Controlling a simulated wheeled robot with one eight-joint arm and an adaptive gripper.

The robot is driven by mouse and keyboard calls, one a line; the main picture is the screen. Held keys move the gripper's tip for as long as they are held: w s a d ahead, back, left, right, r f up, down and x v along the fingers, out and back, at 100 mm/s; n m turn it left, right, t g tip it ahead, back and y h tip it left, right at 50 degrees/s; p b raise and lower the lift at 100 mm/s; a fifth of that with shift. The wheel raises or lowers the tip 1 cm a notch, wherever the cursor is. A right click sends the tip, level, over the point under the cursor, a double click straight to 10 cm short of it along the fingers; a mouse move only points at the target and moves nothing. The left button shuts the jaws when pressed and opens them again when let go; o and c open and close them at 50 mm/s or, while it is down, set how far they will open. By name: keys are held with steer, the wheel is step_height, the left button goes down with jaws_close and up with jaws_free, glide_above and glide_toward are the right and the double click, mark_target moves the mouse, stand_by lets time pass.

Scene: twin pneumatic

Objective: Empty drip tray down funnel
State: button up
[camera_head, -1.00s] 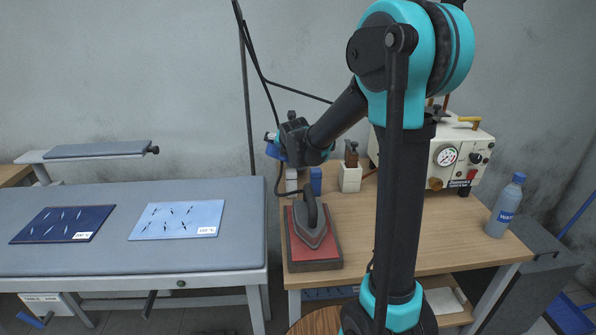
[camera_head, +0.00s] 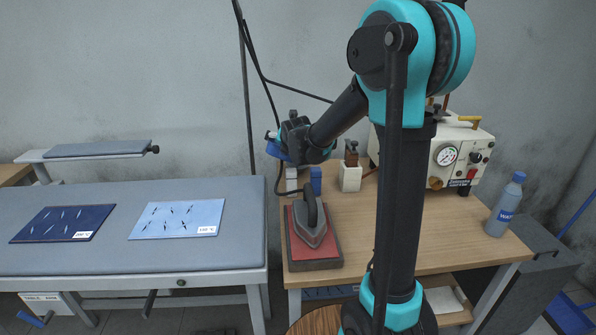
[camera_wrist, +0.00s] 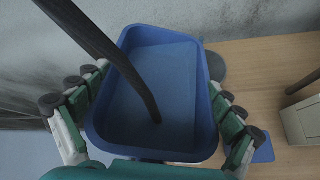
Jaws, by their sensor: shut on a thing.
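The drip tray (camera_wrist: 155,85) is a shallow blue rectangular tray with rounded corners. My gripper (camera_wrist: 150,118) is shut on it, with fingers along its left and right sides in the wrist view. A dark cable or bar crosses in front of the tray there and hides part of its floor. In the head view the tray (camera_head: 277,151) shows as a small tilted blue shape at my gripper (camera_head: 283,148), above the back left of the wooden table. Whether liquid is in the tray, I cannot tell. I cannot make out a funnel.
A blue block (camera_head: 316,180) and a white block (camera_head: 291,180) stand below my gripper. An iron (camera_head: 312,232) rests on a red pad in front. The ironing table (camera_head: 130,255) is left.

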steer(key=shift+w+d+f+m+g+y+p, duration=0.15)
steer(key=shift+w+d+m+g+y+p, duration=0.15)
steer(key=shift+d+m+y+p, duration=0.25)
steer(key=shift+w+d+f+m+g+y+p, duration=0.1)
steer(key=shift+w+d+m+g+y+p, duration=0.05)
steer(key=shift+d+m+g+y+p, duration=0.4)
stand_by(5.7)
steer(key=shift+w+d+r+y, duration=0.15)
steer(key=shift+d+r+y, duration=0.05)
steer(key=shift+r+y, duration=0.1)
stand_by(1.0)
